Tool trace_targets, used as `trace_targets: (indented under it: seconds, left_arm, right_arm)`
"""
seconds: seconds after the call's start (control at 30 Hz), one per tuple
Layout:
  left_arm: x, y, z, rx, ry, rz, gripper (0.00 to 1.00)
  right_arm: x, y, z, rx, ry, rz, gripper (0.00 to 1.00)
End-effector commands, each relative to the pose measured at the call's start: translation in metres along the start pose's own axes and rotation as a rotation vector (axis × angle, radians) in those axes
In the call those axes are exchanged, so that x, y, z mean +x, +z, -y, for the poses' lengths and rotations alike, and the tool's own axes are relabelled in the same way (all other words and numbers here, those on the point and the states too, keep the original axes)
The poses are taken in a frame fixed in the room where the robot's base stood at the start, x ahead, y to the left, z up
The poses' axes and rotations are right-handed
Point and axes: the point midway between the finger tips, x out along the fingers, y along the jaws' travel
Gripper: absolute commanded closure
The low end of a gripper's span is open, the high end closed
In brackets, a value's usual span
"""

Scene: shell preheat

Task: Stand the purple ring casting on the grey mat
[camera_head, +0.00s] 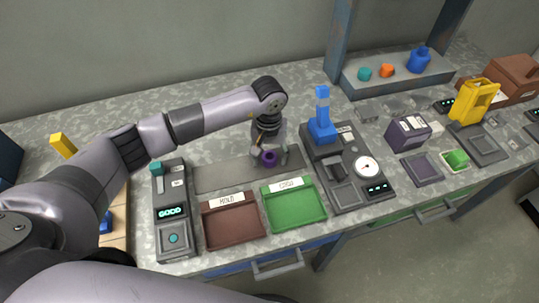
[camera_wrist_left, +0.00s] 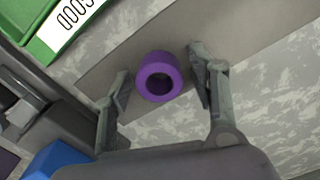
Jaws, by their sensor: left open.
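The purple ring casting (camera_head: 269,158) is on the grey mat (camera_head: 222,177) near its right end, behind the green tray. In the left wrist view the ring (camera_wrist_left: 159,77) shows its round opening and stands on the mat (camera_wrist_left: 140,30). My left gripper (camera_head: 270,160) is low over the mat around the ring. In the left wrist view the fingers of this gripper (camera_wrist_left: 160,80) are spread on either side of the ring, with a gap visible at each side. My right gripper does not show.
A brown HOLD tray (camera_head: 233,227) and a green GOOD tray (camera_head: 296,208) lie in front of the mat. A gauge station with a blue lever (camera_head: 322,130) stands close to the right of my left gripper. A GOOD display unit (camera_head: 172,212) stands left.

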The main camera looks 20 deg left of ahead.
Motion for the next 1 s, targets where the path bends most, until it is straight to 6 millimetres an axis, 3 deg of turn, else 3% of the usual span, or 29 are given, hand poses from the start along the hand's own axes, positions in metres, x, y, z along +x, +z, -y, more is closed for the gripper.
trace_targets:
  seconds: [0.27, 0.7, 1.0]
  left_arm:
    - [-0.013, -0.001, 0.0, 0.0, 0.001, -0.003, 0.46]
    - [-0.102, -0.001, 0.0, 0.0, 0.001, -0.004, 0.46]
    - [-0.123, 0.0, 0.0, 0.0, 0.0, 0.0, 0.46]
  right_arm:
    - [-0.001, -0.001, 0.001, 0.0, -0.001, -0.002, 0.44]
    - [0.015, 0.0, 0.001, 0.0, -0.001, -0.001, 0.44]
    - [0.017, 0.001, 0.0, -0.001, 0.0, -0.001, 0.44]
